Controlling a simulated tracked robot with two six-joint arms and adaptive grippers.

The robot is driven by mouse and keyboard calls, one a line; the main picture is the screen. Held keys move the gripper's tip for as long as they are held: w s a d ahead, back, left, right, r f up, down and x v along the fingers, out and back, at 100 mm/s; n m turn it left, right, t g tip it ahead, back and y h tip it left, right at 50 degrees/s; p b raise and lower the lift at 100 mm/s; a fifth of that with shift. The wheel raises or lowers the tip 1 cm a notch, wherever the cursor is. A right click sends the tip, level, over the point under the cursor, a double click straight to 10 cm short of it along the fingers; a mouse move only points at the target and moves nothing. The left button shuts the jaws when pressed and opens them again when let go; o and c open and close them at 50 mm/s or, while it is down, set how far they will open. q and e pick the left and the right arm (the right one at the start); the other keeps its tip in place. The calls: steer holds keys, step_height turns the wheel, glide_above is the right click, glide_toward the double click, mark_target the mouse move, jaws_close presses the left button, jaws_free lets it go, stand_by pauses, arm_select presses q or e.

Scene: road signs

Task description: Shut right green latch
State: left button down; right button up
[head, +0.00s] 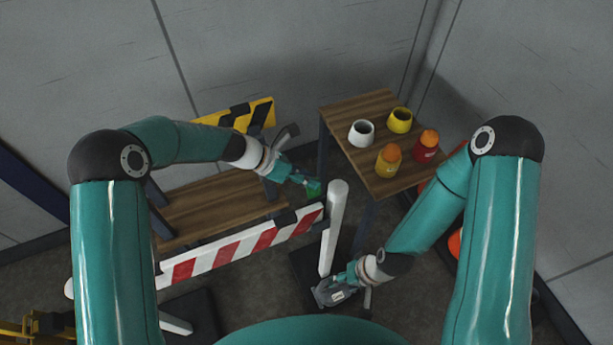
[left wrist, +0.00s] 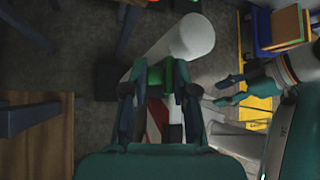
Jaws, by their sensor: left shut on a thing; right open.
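The green latch (head: 314,188) is a small piece by the top of the white post (head: 333,235), near the right end of the red-and-white striped barrier board (head: 240,245). My left gripper (head: 308,185) reaches it from the left and is shut on it, hiding part of it. In the left wrist view the green latch (left wrist: 180,72) shows between the fingertips, beside the white post (left wrist: 191,37). My right gripper (head: 325,292) is open and empty, low beside the foot of the post. It also shows in the left wrist view (left wrist: 222,90).
A wooden table (head: 350,112) behind the post holds a white cup (head: 361,132), a yellow cup (head: 400,121) and two more containers with orange tops. A wooden bench (head: 220,205) with a black-and-yellow board (head: 262,114) stands behind the barrier. Dark bases lie on the floor.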

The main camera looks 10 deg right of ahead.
arm_select(q)
steer(key=shift+w+a+r+t+b, duration=0.1)
steer(key=shift+t+b, duration=0.3)
steer(key=shift+b, duration=0.35)
